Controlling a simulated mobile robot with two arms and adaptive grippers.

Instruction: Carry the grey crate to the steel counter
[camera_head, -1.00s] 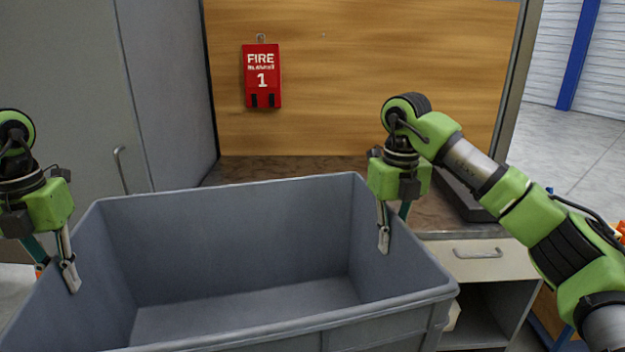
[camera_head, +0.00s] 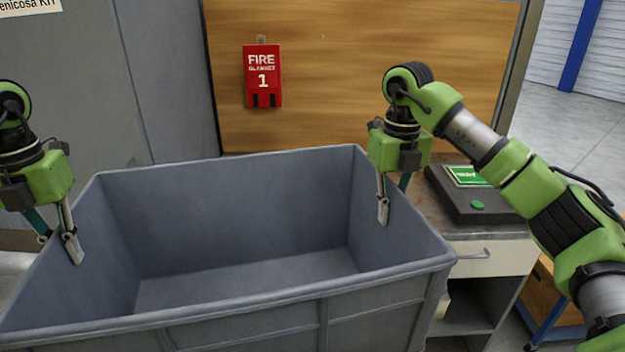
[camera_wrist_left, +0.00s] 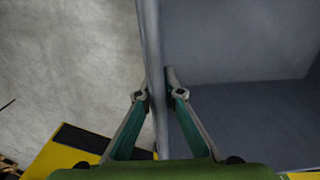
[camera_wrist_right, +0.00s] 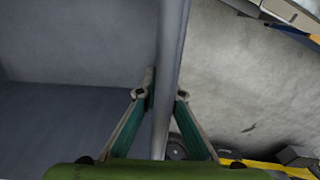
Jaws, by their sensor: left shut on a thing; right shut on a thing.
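The grey crate (camera_head: 240,335) is large, empty inside and held in front of me, filling the lower left of the head view. My left gripper (camera_head: 72,250) is shut on its left wall; the left wrist view shows the fingers (camera_wrist_left: 155,95) on either side of the rim (camera_wrist_left: 152,50). My right gripper (camera_head: 384,208) is shut on the right wall; the right wrist view shows its fingers (camera_wrist_right: 160,95) astride the rim (camera_wrist_right: 172,50). The steel counter's brownish top (camera_head: 450,212) shows behind and to the right of the crate; the crate hides much of it.
A dark flat case (camera_head: 470,210) with a green label lies on the counter's right part. A red fire blanket pack (camera_head: 263,78) hangs on the wooden back panel (camera_head: 370,70). A grey cabinet (camera_head: 70,90) stands at left. Open floor (camera_head: 575,130) shows at right.

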